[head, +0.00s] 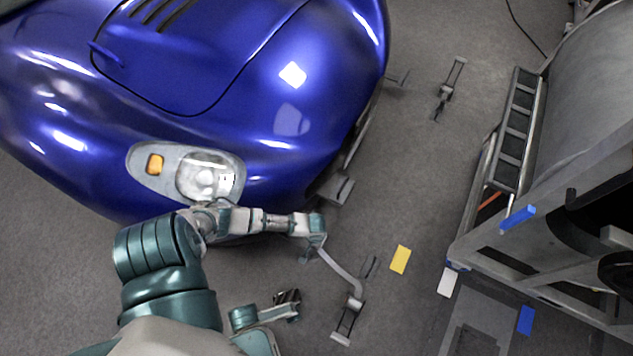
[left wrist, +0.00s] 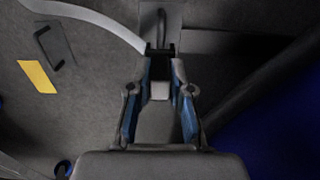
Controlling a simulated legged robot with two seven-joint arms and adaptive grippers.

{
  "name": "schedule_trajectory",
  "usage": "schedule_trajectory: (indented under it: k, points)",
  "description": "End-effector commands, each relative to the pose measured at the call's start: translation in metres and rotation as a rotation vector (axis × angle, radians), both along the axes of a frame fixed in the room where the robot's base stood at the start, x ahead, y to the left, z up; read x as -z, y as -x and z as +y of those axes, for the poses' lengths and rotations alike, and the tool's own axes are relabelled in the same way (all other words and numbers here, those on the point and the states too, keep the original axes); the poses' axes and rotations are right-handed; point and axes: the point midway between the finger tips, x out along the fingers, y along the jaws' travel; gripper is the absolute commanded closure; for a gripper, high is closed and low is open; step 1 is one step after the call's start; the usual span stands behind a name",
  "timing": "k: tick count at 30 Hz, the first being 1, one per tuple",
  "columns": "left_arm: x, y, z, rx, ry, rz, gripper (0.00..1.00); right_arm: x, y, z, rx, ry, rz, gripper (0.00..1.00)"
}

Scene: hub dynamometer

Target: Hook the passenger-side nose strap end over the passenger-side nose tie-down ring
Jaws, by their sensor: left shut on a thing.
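My left gripper (head: 314,247) is shut on the strap end (left wrist: 160,50), a dark piece between the blue-lined fingertips in the left wrist view. The grey strap (head: 343,271) curves from the gripper down to a floor anchor (head: 345,322) in the head view. It also shows in the left wrist view (left wrist: 98,14), running off to the upper left. A grey bracket (head: 338,189) sits by the blue car's (head: 215,100) nose. I cannot make out the tie-down ring clearly. My right gripper (head: 289,298) is low in the head view, apart from the strap; its jaw opening is unclear.
A dark flat loop (head: 369,267) and a yellow marker (head: 400,260) lie on the floor right of the strap. Another floor anchor (head: 446,92) stands farther back. A large grey machine frame (head: 530,220) fills the right side.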

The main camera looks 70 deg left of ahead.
Motion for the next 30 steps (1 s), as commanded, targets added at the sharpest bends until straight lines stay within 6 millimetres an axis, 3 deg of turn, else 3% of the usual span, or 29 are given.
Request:
schedule_trajectory:
  k: [4,5,8,20,30]
  points:
    - [0.000,0.000,0.000,0.000,0.000,-0.001,1.00,0.000,0.000,0.000,0.000,0.000,-0.001,0.60]
    - [-0.001,0.000,0.000,0.000,0.000,-0.001,0.73,-0.001,0.000,0.000,0.000,0.000,-0.001,0.60]
    - [-0.001,0.000,0.000,-0.001,0.001,-0.001,0.51,0.000,0.000,0.000,0.000,0.000,-0.001,0.60]
    - [-0.008,0.000,0.001,-0.001,0.000,0.000,0.51,0.000,0.000,0.000,0.000,0.000,-0.001,0.60]
    - [-0.078,-0.001,0.000,0.001,0.000,-0.001,0.51,0.000,0.000,0.000,0.000,0.000,-0.001,0.60]
